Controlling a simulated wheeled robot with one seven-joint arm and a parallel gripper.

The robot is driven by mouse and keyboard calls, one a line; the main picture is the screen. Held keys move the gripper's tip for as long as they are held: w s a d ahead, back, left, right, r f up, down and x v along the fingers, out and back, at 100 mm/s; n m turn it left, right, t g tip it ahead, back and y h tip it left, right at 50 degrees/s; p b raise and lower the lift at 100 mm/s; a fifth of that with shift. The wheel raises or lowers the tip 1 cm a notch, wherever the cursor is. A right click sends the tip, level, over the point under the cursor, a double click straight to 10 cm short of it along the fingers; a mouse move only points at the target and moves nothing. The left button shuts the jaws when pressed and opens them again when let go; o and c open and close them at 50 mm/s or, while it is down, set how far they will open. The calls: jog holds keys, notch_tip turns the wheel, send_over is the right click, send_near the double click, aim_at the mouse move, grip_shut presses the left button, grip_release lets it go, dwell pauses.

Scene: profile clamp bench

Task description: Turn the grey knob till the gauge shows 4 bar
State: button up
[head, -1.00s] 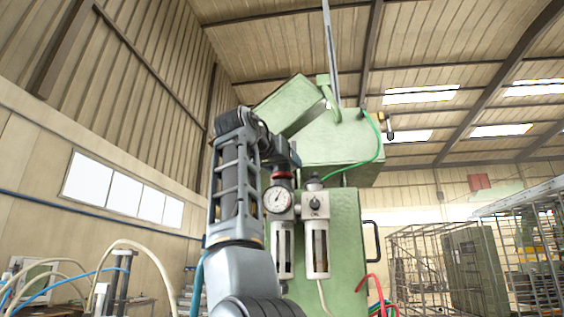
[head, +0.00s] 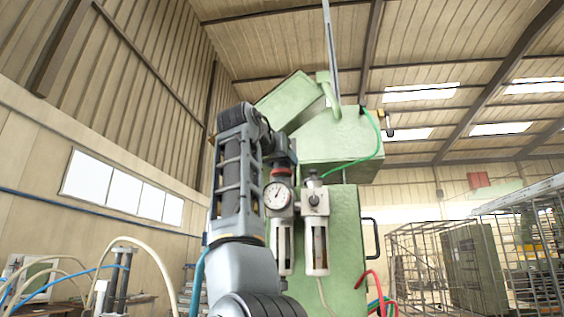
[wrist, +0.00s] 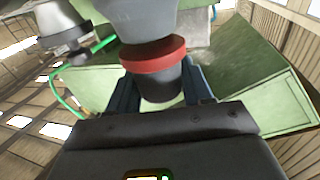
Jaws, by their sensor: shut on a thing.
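The grey knob (wrist: 160,85), with a red ring (wrist: 153,54) at its base, sits between the fingers of my gripper (wrist: 161,88) in the wrist view. My gripper is shut on it, one finger at each side. In the head view the red ring (head: 281,173) shows above the round white gauge (head: 277,195), while the knob is mostly hidden by my dark gripper. The gauge has a dark needle, but its numbers are too small to read. The gauge is not seen in the wrist view.
A second unit (head: 315,202) with a clear bowl stands right beside the gauge. The green machine (head: 344,235) rises behind both, with a green hose (head: 352,164) looping at its right. A wire cage (head: 418,262) stands farther right.

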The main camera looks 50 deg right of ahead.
jog(key=shift+t, duration=0.3)
jog(key=n+t+y+b, duration=0.1)
jog(key=n+t+y, duration=0.1)
jog(key=n+t, duration=0.1)
jog(key=shift+s+t+b, duration=0.1)
jog(key=shift+t+b, duration=0.3)
jog(key=shift+t, duration=0.1)
jog(key=n+t+y+b, duration=0.1)
jog(key=n+t+y, duration=0.3)
jog(key=y, duration=0.1)
jog(key=shift+n+t, duration=0.4)
jog(key=n+t+y, duration=0.1)
jog(key=n+y, duration=0.1)
jog(key=y, duration=0.1)
jog(key=n+t+y, duration=0.1)
jog(key=n+y, duration=0.1)
jog(key=y, duration=0.1)
jog(key=shift+d+r+t+y, duration=0.1)
jog(key=shift+t+y, duration=0.2)
jog(key=shift+y, duration=0.1)
jog(key=shift+n+y+p, duration=0.55)
jog(key=shift+n+y, duration=1.25)
jog(key=shift+y, duration=1.1)
jog(key=o, duration=0.9)
jog(key=shift+o, duration=0.2)
